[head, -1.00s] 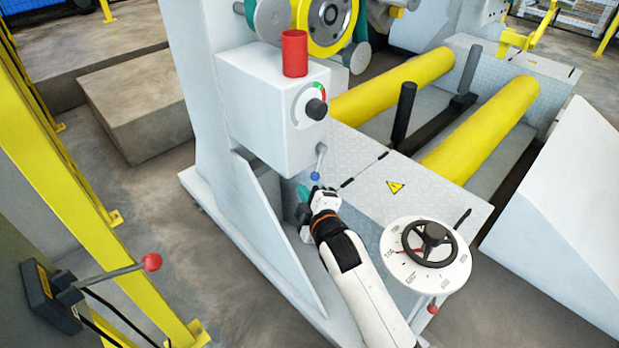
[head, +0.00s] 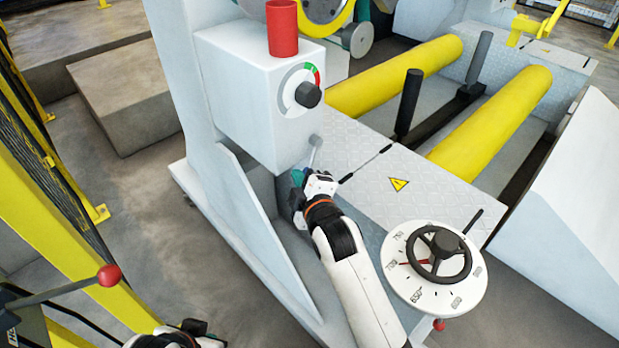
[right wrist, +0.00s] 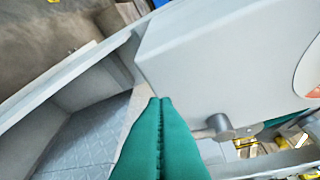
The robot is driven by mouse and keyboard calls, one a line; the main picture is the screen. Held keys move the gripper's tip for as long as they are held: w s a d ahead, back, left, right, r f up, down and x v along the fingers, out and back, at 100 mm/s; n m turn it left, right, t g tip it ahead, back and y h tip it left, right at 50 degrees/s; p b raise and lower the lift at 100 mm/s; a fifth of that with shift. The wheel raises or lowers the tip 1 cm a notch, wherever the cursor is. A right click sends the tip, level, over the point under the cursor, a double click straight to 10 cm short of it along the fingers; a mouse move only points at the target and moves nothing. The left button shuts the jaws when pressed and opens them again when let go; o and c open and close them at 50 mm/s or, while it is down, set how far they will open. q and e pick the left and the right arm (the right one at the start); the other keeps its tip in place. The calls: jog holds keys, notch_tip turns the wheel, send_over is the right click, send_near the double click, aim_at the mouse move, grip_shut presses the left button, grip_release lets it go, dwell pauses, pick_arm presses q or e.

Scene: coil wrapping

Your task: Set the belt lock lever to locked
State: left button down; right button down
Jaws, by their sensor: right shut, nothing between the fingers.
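In the right wrist view, a grey cylindrical stub (right wrist: 221,126) sticks out by the box's lower edge, right of the fingers. My right gripper (head: 297,178) has green fingers, shut and empty, close beside the lever; I cannot tell if they touch. The fingers also show in the right wrist view (right wrist: 160,103). My left gripper (head: 185,335) is only partly in view at the bottom edge. No lever label is readable.
A red-knobbed lever (head: 108,276) stands at lower left by the yellow fence post. A handwheel (head: 438,254) on a round dial is right of my right arm. A black dial knob (head: 308,94) and red cylinder (head: 282,28) are on the box.

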pick_arm(q)
jog(key=shift+w+d+t, duration=0.3)
jog(key=shift+w+d, duration=0.05)
jog(key=shift+w, duration=0.3)
pick_arm(e)
jog(key=shift+w+d+f, duration=0.15)
jog(key=shift+d, duration=0.05)
